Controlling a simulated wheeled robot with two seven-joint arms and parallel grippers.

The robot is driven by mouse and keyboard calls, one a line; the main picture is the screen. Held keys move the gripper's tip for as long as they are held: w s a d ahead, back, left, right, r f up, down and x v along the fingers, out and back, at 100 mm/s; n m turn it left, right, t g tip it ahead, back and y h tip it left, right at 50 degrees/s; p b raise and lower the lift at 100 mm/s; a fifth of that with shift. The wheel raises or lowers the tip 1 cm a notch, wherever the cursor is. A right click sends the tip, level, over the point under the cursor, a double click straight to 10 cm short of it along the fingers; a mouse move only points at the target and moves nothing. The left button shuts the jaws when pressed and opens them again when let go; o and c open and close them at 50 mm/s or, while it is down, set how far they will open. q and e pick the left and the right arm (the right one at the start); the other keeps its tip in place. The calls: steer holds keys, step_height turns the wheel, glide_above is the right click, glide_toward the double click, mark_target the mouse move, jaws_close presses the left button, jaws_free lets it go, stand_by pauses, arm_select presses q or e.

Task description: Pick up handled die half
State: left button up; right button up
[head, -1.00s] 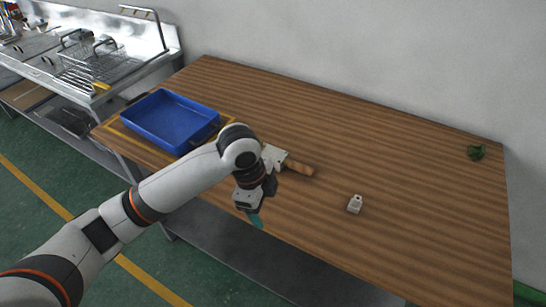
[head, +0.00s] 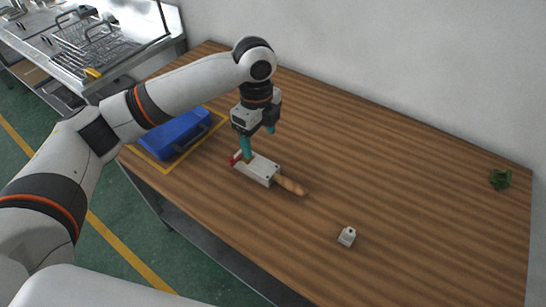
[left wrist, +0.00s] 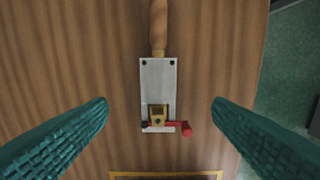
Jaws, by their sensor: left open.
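The handled die half (head: 262,170) is a pale metal block with a wooden handle (head: 291,186) pointing to the lower right, lying on the wooden table. A red-knobbed lever sits at its left end. In the left wrist view the die half (left wrist: 158,80) lies between my fingers, its handle at the top and a brass piece and the red knob (left wrist: 187,130) at the bottom. My left gripper (head: 257,140) is open above the block, teal fingers pointing down. Its fingers (left wrist: 160,104) stand wide apart on either side, not touching the block. My right gripper is not in view.
A blue tray (head: 190,124) is at the left within a yellow outline, partly hidden by my left arm. A small pale metal piece (head: 347,237) lies right of the handle. A green object (head: 500,179) is at the far right. The table's middle and right are mostly clear.

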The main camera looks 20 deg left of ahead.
arm_select(q)
glide_above(262, 166)
steer(key=f, duration=0.5)
steer(key=shift+s+a+f+p, duration=0.25)
steer(key=shift+f+p, duration=0.15)
steer(key=f, duration=0.3)
steer(key=f+p, duration=0.1)
steer(key=shift+w+d+f, duration=0.2)
steer(key=shift+d+f, duration=0.05)
steer(key=shift+f, duration=0.75)
steer(key=c, duration=1.4)
steer(key=shift+w+r, duration=0.1)
steer(key=shift+r, duration=0.05)
steer(key=shift+c, duration=0.2)
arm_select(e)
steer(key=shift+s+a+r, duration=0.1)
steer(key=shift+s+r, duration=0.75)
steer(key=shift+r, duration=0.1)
